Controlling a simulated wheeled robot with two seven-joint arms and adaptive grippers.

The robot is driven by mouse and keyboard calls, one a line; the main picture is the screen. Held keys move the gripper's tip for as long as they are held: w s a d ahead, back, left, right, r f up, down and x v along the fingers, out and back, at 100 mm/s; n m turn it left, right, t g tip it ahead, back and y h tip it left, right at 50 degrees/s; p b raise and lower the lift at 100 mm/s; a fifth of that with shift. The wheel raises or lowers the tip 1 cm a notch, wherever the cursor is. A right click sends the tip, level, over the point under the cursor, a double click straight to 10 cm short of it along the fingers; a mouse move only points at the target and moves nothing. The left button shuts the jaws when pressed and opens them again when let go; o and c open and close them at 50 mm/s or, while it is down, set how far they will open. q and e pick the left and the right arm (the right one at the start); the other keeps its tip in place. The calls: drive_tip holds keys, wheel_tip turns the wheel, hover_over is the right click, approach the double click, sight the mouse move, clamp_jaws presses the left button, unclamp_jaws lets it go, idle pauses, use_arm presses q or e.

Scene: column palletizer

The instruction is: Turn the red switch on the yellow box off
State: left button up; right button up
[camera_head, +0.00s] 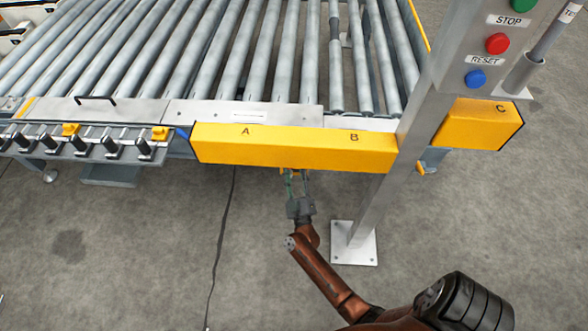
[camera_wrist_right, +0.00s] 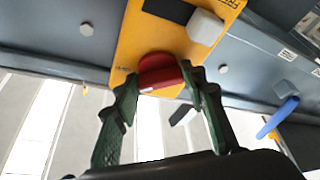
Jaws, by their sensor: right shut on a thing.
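The yellow box (camera_wrist_right: 133,50) fills the upper middle of the right wrist view, mounted on a grey panel. The red switch (camera_wrist_right: 158,72) is a round knob with a raised bar on the box's lower end. My right gripper (camera_wrist_right: 158,78) has its two green fingers on either side of the knob, shut on it. In the head view my right gripper (camera_head: 293,180) reaches up under the front edge of the conveyor, below the long yellow cover marked A and B (camera_head: 295,147). The switch is hidden there. My left gripper is not in view.
A roller conveyor (camera_head: 235,65) lies behind the cover. A grey post (camera_head: 385,185) with STOP and RESET buttons stands right of my arm. A blue lever (camera_wrist_right: 278,117) shows at right in the wrist view. A cable (camera_head: 218,235) runs along the open floor.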

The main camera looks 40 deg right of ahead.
drive_tip(key=shift+f+m, duration=0.1)
drive_tip(key=shift+m, duration=0.2)
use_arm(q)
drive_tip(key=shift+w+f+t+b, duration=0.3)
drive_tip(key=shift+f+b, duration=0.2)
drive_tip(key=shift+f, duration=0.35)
use_arm(e)
drive_tip(key=shift+w+a+m+g+h, duration=0.1)
drive_tip(key=shift+m+g+h, duration=0.5)
drive_tip(key=shift+m, duration=1)
drive_tip(key=shift+a+m+g+h, duration=0.1)
drive_tip(key=shift+m+g+h, duration=0.25)
drive_tip(key=shift+m+h, duration=0.9)
drive_tip(key=shift+w+m+g+h, duration=0.1)
drive_tip(key=shift+m+g+h, duration=0.3)
drive_tip(key=shift+m, duration=1.55)
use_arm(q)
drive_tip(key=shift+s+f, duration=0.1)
use_arm(e)
drive_tip(key=shift+m, duration=0.3)
